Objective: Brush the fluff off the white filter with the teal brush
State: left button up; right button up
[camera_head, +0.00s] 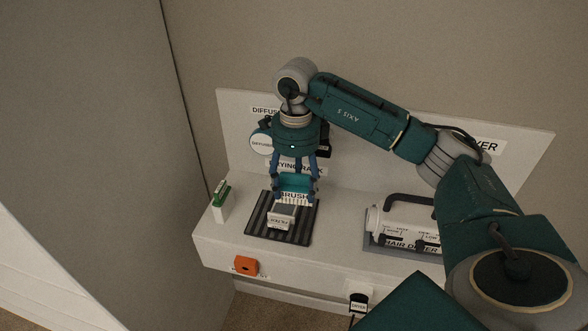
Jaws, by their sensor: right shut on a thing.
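My right gripper (295,186) reaches down from above and is shut on the teal brush (296,181), which carries a "BRUSH" label. The white filter (281,218), labelled "FILTER", lies on a dark ribbed mat (264,230) just in front of and below the brush. I cannot tell whether the bristles touch the filter. Any fluff on the filter is too small to make out. My left gripper is not in view.
A white hair dryer (410,224) lies on a grey tray at the right of the shelf. A small green-and-white item (220,203) stands at the left end. An orange box (245,266) is on the shelf's front. A labelled back panel (237,112) rises behind.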

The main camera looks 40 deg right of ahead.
jog(key=shift+d+r, duration=0.1)
jog(key=shift+r, duration=0.6)
jog(key=shift+s+d+r+p, duration=0.1)
jog(key=shift+s+r+p, duration=0.05)
jog(key=shift+r+p, duration=0.75)
jog(key=shift+r, duration=0.15)
